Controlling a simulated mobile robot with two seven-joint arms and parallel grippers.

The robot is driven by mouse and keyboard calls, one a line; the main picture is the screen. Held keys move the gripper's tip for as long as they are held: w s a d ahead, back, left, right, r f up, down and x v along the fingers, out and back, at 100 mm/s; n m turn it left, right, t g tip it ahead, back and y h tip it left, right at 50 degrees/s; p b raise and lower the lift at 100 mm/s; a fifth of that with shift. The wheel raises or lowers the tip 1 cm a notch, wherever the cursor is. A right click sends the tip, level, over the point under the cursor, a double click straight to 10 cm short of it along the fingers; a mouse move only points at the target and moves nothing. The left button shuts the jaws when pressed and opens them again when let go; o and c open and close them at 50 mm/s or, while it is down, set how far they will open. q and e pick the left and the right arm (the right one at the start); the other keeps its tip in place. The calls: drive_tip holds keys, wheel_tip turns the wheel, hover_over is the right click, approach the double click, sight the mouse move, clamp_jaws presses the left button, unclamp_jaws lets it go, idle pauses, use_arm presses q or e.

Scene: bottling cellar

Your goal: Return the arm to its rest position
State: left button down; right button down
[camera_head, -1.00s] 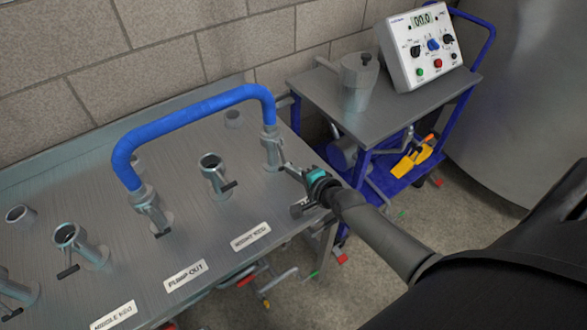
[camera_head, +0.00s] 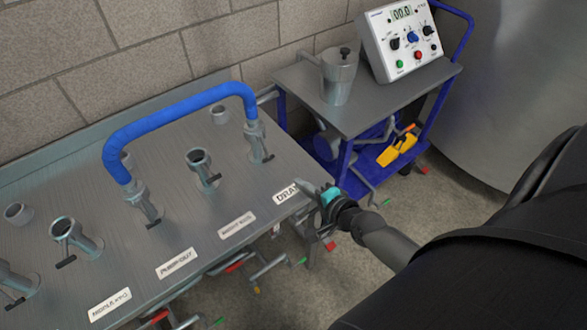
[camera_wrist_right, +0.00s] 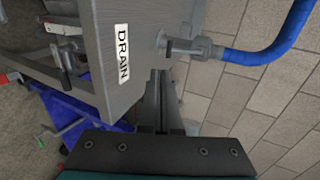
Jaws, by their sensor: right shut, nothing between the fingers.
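My right gripper (camera_head: 314,190) is shut and empty above the right front corner of the steel bench, beside the partly hidden DRAIN label (camera_head: 287,193). Its arm reaches in from the lower right. The right wrist view shows the dark fingers (camera_wrist_right: 160,105) together, with nothing held, near the DRAIN label (camera_wrist_right: 122,52). The right-hand valve port (camera_head: 255,142), with the blue hose's end on it, stands behind the gripper and apart from it. My left gripper is out of view.
The blue hose (camera_head: 180,116) arches between two ports on the bench (camera_head: 160,215). Open ports (camera_head: 200,160) stand nearby. A blue cart (camera_head: 385,103) carries a metal pot (camera_head: 338,78) and a control box (camera_head: 407,42). Bare floor (camera_head: 410,200) lies to the right.

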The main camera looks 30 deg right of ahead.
drive_tip(key=shift+v, duration=0.85)
drive_tip(key=shift+f, duration=0.25)
drive_tip(key=s+f+n+g+b, duration=0.2)
drive_tip(key=s+f+n+g, duration=0.3)
drive_tip(key=f, duration=0.9)
drive_tip(key=s+a+f+n+g+b, duration=0.1)
drive_tip(key=s+a+f+n+g, duration=0.2)
drive_tip(key=s+f+n, duration=0.4)
drive_tip(key=s+a+f+n+g+h+b, duration=0.1)
drive_tip(key=s+a+f+n+g, duration=0.3)
drive_tip(key=s+f, duration=1)
drive_tip(key=s+n+b, duration=0.1)
drive_tip(key=s+n, duration=0.2)
drive_tip(key=s, duration=0.3)
drive_tip(key=shift+s+a+f+n+b, duration=0.3)
drive_tip(key=shift+s+a+f, duration=0.05)
drive_tip(key=shift+s, duration=0.05)
drive_tip(key=shift+w, duration=0.1)
